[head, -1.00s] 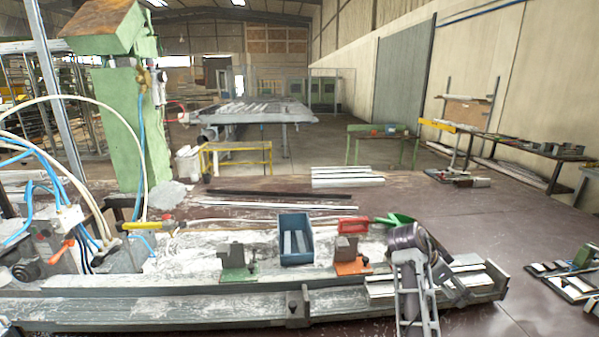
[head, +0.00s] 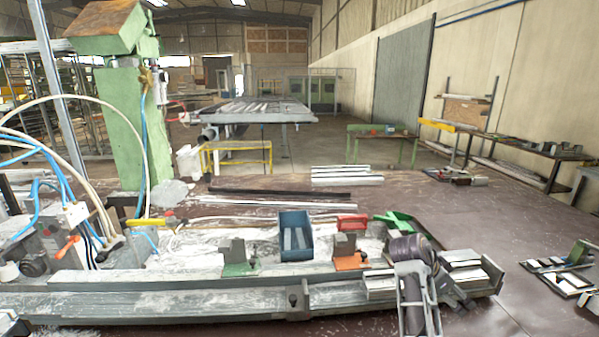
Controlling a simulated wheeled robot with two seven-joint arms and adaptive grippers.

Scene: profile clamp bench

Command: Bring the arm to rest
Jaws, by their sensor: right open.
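My right arm comes up from the bottom edge right of centre. Its dark wrist (head: 405,249) stands over the right end of the clamp bench (head: 200,302). My right gripper (head: 456,286) points right and is open, with nothing seen between its fingers. It shows against the pale profile pieces (head: 461,259) at the bench end; I cannot tell whether it touches them. My left gripper cannot be made out; only a small unclear dark piece shows in the lower left corner.
Hoses (head: 60,165) hang at the left.

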